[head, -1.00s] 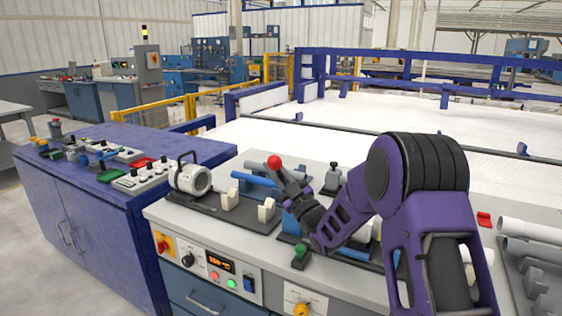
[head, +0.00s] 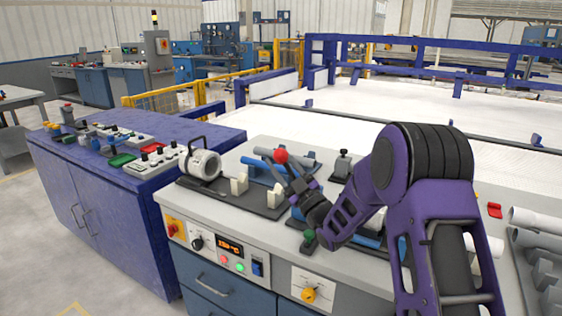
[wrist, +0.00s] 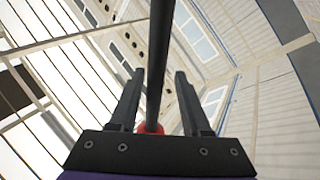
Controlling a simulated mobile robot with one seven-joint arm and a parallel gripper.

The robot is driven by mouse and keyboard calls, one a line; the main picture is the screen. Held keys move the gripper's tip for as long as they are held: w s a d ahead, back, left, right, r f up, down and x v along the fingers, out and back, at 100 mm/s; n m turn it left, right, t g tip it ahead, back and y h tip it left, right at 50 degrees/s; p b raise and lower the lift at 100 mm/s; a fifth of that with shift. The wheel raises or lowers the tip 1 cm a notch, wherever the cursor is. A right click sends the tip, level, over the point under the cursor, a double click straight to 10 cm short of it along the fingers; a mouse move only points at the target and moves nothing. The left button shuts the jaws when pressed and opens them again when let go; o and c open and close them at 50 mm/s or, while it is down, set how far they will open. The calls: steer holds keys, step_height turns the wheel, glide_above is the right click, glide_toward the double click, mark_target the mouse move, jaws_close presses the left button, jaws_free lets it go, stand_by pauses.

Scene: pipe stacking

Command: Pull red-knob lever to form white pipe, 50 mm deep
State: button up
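The red knob (head: 281,156) tops a lever above the bench, in front of blue bars in the head view. My gripper (head: 290,180) is right at the knob, from the right and below. In the wrist view the fingers (wrist: 159,85) stand apart, with a dark rod (wrist: 160,45) running between them and the red knob low, near their bases. I see gaps beside the rod; contact with the knob cannot be told. A white pipe (head: 375,221) shows partly behind my arm. Its end and any forming are hidden.
A white cylindrical unit with a black handle (head: 204,164) and white supports (head: 239,184) stand left on a dark plate. A green knob (head: 309,237) sits at the bench front. A purple cabinet (head: 100,180) stands left.

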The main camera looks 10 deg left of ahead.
steer(key=shift+d+r, duration=0.1)
steer(key=shift+d, duration=0.05)
steer(key=shift+s+d, duration=0.15)
steer(key=shift+d, duration=0.05)
steer(key=v, duration=1.6)
steer(key=shift+s+f, duration=0.3)
steer(key=shift+f, duration=0.05)
steer(key=shift+d, duration=0.1)
